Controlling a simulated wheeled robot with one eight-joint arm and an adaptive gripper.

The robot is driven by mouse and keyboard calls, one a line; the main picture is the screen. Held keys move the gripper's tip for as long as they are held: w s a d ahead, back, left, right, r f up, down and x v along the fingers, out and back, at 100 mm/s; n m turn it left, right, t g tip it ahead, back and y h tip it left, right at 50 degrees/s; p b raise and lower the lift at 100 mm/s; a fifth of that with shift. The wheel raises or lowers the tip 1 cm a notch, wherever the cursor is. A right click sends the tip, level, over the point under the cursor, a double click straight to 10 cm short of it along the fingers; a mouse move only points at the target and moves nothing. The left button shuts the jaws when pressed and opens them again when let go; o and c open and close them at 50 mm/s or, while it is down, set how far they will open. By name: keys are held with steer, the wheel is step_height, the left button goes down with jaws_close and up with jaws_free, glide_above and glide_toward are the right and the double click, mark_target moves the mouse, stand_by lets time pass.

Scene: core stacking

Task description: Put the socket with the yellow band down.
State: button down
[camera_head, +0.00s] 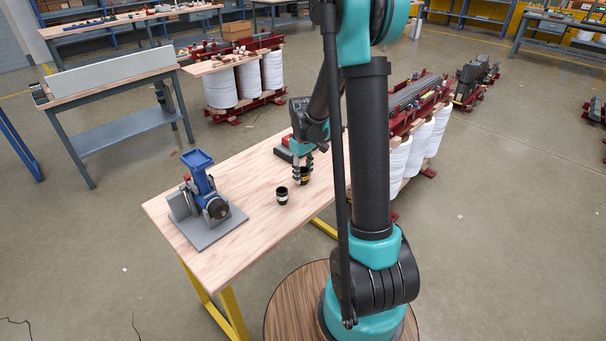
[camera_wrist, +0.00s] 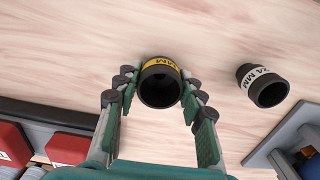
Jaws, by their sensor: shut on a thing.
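The socket with the yellow band (camera_head: 305,178) is black, and in the wrist view (camera_wrist: 160,88) its open round end faces the camera. My gripper (camera_head: 302,170) is shut on it, with a finger on each side in the wrist view (camera_wrist: 156,97). The socket is at or just above the wooden table (camera_head: 235,235); I cannot tell whether it touches the top. A second black socket with a white band (camera_head: 282,196) stands on the table to the left, apart from it, and shows at the right in the wrist view (camera_wrist: 262,87).
A blue and grey machine on a grey plate (camera_head: 207,212) stands at the table's left end. A red and dark object (camera_head: 298,147) lies behind my gripper. Bare wood lies between the white-banded socket and the plate, and along the front edge.

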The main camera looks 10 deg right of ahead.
mark_target(303, 183)
steer(key=c, duration=0.9)
jaws_free()
steer(key=shift+f, duration=0.1)
step_height(303, 183, up, 12)
steer(key=s+d+f+m+t, duration=0.1)
steer(key=s+f+m, duration=0.1)
steer(key=s, duration=0.5)
steer(key=s+d+f+m+t, duration=0.1)
steer(key=s+f+m, duration=0.1)
steer(key=s, duration=0.6)
steer(key=s+d+f+m+t, duration=0.1)
steer(key=s+f+m+t, duration=0.1)
steer(key=s, duration=0.5)
steer(key=shift+s+d+f+m, duration=0.3)
steer(key=shift+d+f+m, duration=0.1)
steer(key=shift+f+m, duration=0.3)
